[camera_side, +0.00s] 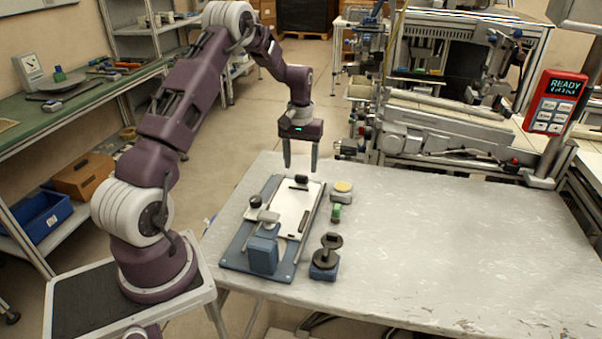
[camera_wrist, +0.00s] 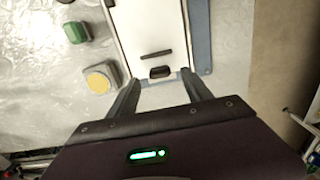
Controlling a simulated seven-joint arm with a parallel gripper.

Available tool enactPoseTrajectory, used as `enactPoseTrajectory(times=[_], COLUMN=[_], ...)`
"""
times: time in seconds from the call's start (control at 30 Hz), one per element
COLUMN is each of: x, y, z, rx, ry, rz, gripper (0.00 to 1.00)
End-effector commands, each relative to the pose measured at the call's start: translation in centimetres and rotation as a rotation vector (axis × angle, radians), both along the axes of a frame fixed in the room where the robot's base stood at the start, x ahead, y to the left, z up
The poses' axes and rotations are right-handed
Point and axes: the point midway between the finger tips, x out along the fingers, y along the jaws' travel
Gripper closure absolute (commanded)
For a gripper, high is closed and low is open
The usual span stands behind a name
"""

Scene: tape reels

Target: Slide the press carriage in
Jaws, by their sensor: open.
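The press (camera_side: 264,250) is a blue block on a blue base plate at the near left of the table. Its carriage (camera_side: 290,212) is a white plate between side rails, stretching from the press toward the far table edge. A small dark handle (camera_side: 301,181) stands at the carriage's far end. My gripper (camera_side: 301,168) points down, open and empty, above that end. In the wrist view my gripper (camera_wrist: 160,82) has its fingers on either side of the handle (camera_wrist: 160,72) in the picture. I cannot tell whether they touch anything. The carriage (camera_wrist: 148,25) runs away between them.
A yellow-topped button box (camera_side: 342,188) and a small green item (camera_side: 336,213) stand right of the rails. A dark spool-like stand (camera_side: 326,255) sits nearer. A red READY display (camera_side: 557,102) is at the right. The table's right side is clear.

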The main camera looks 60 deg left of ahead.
Motion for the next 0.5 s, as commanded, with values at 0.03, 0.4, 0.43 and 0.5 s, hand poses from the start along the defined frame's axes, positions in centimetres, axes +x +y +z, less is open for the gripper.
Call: enactPoseTrajectory(times=[0.03, 0.4, 0.43, 0.5], x=[-0.1, 0.0, 0.0, 0.0], y=[-0.1, -0.1, -0.1, -0.1], z=[-1.1, -3.9, -3.9, -3.9], rx=[-0.003, 0.0, 0.001, 0.001], ry=[0.003, -0.001, -0.001, -0.001], rz=[0.0, -0.002, -0.002, -0.002], gripper=[0.42, 0.42, 0.42, 0.42])
